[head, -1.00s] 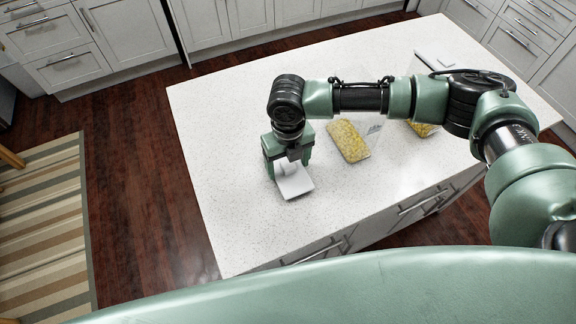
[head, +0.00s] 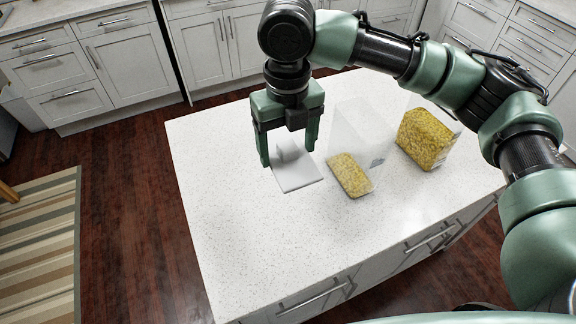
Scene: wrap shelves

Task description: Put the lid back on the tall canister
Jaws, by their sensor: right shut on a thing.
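My right gripper (head: 287,157) is shut on the white lid (head: 299,177), a flat square plate with a raised grip between the fingers. The lid looks held above the counter, roughly level, just left of a clear canister (head: 352,134). That canister is tall and see-through, stands upright with a little yellow food at its bottom, and shows no lid on top. The lid and canister look close in the picture; I cannot tell the exact gap. My left gripper is not in view.
A second clear canister (head: 424,140), fuller with yellow food, stands to the right; my right arm hides its top. Both stand on the white speckled counter (head: 250,240), which is clear at the left and front. Grey cabinets (head: 120,60) line the back.

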